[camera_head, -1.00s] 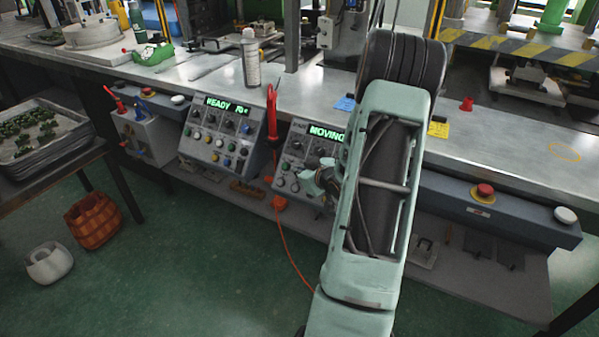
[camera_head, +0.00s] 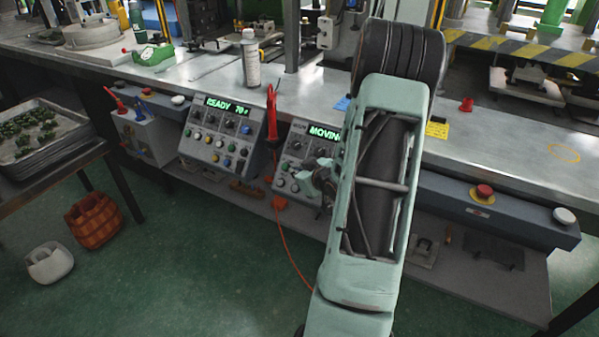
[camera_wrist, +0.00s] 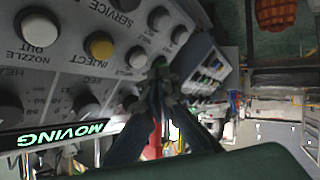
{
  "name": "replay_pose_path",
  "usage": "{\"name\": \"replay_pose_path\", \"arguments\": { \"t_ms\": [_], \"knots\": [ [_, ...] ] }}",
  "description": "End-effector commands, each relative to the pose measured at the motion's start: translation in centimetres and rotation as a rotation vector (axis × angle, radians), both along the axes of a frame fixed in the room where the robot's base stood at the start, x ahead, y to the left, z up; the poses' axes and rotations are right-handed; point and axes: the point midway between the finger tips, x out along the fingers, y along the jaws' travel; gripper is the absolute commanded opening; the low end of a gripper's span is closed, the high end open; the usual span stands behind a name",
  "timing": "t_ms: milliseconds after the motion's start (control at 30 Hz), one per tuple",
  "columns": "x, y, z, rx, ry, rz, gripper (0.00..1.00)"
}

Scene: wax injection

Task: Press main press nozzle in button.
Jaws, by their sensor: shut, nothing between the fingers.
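The press control panel (camera_head: 291,158) with the green "MOVING" display stands on the bench front, partly hidden by my arm. In the wrist view this panel (camera_wrist: 62,72) appears upside down, with "NOZZLE OUT", "INJECT" and "SERVICE" labels readable. I cannot read a "nozzle in" label. My gripper (camera_wrist: 160,68) is shut and empty, its tips close to the panel face near a pale button (camera_wrist: 137,57). Contact cannot be told. In the head view my gripper (camera_head: 314,176) is in front of the panel.
A second panel (camera_head: 217,135) showing "READY" stands to the left. A red-handled tool (camera_head: 271,118) with an orange cable hangs between the panels. A spray can (camera_head: 250,60) stands behind. A red emergency button (camera_head: 484,191) is at right. Floor space in front is free.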

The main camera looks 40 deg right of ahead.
Motion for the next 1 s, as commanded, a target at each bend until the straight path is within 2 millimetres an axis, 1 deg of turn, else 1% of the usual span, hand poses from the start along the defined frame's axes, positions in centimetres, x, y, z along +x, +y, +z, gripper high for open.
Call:
{"name": "replay_pose_path", "arguments": {
  "t_ms": [33, 400, 1000],
  "knots": [
    [-0.1, 0.4, 0.6, -0.002, -0.002, 0.002, 0.0],
    [-1.1, 2.8, 2.7, -0.002, -0.001, 0.001, 0.0],
    [-1.2, 3.0, 2.8, -0.001, 0.0, 0.001, 0.0]
  ]
}}
